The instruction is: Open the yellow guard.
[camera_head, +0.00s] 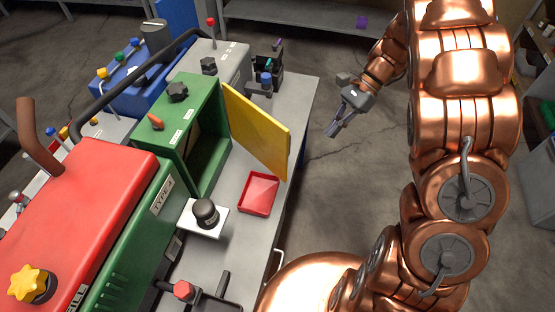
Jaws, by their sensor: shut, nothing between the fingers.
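The yellow guard (257,129) is a flat panel on the green box (193,122). It stands swung out from the box, over the workbench, and the box's open front and dark inside show. Its hinge side is at the box's far right edge, and its free edge points towards the near right. My gripper (335,130) is to the right of the guard, over the floor and apart from it. Its fingers are together and empty.
The grey workbench (296,97) carries a red tray (259,194) below the guard and a black knob (205,211) on a white plate. A red and green machine (85,215) fills the left. Open floor (335,185) lies between the bench and my arm.

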